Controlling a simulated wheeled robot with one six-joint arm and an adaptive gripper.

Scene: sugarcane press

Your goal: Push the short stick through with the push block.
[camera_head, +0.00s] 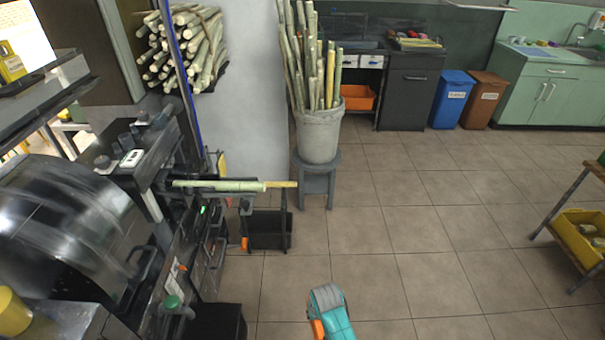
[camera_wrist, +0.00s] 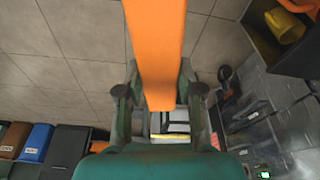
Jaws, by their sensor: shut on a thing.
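My gripper (camera_wrist: 160,92) is shut on an orange push block (camera_wrist: 158,40), which runs up out of the top of the wrist view. In the head view my teal arm (camera_head: 336,314) shows at the bottom edge, with a bit of orange (camera_head: 318,329) at its left; the fingertips are hidden there. A pale green stick (camera_head: 225,186) lies level on the feed of the press (camera_head: 170,190), its left end at the machine. A tan piece (camera_head: 282,184) continues at its right end; I cannot tell whether it is a separate stick. The block is apart from the stick.
A grey bucket of tall canes (camera_head: 320,135) stands on a stool (camera_head: 318,175) behind the feed. A dark bin (camera_head: 267,230) sits below it. Blue (camera_head: 452,98) and brown (camera_head: 484,98) bins stand at the back.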

